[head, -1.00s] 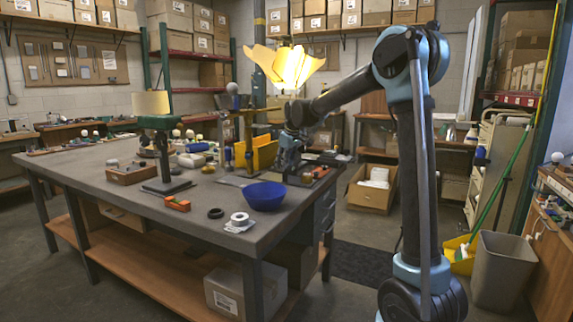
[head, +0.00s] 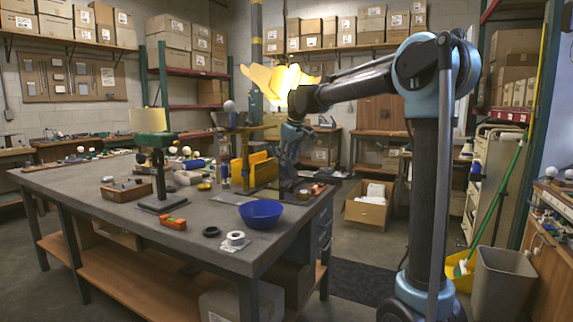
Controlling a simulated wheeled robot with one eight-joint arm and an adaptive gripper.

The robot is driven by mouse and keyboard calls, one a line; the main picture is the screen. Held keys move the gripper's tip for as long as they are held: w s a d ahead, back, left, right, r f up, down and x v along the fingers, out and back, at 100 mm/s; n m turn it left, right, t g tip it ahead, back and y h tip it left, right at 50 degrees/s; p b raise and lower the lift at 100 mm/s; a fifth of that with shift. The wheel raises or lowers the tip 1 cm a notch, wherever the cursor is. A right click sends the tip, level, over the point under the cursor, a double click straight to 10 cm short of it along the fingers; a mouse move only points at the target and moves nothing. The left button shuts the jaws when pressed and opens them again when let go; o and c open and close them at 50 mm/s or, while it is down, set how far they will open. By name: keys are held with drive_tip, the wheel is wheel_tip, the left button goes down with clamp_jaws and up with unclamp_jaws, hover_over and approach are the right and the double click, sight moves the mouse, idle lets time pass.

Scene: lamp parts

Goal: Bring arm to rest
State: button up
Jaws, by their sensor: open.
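My arm (head: 424,190) rises at the right and reaches left over the table's right part. My gripper (head: 287,178) hangs downward at the arm's end, above or near the tabletop, and looks empty. Its fingers are small and dark, and I cannot tell whether they touch anything. A glowing yellow petal-shaped lamp shade (head: 272,80) shows just behind the wrist.
A cardboard box (head: 370,212) and a grey waste bin (head: 503,285) stand on the floor.

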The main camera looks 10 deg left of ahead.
drive_tip(key=s+d+f+m+h, duration=0.1)
drive_tip(key=s+d+f+m, duration=0.25)
drive_tip(key=s+d, duration=0.7)
drive_tip(key=s+d+f+m+h, duration=0.15)
drive_tip(key=s+d+f, duration=0.45)
drive_tip(key=d, duration=0.8)
drive_tip(key=s+d+f+m+g, duration=0.1)
drive_tip(key=s+d+f+m, duration=0.2)
drive_tip(key=s+d+f, duration=0.3)
drive_tip(key=s+d+f+m, duration=0.4)
drive_tip(key=s+f, duration=0.8)
drive_tip(key=s, duration=0.6)
drive_tip(key=shift+d+f+g, duration=0.25)
drive_tip(key=shift+d+g, duration=0.15)
drive_tip(key=shift+d, duration=0.75)
drive_tip(key=shift+w+f, duration=0.2)
drive_tip(key=shift+w, duration=0.3)
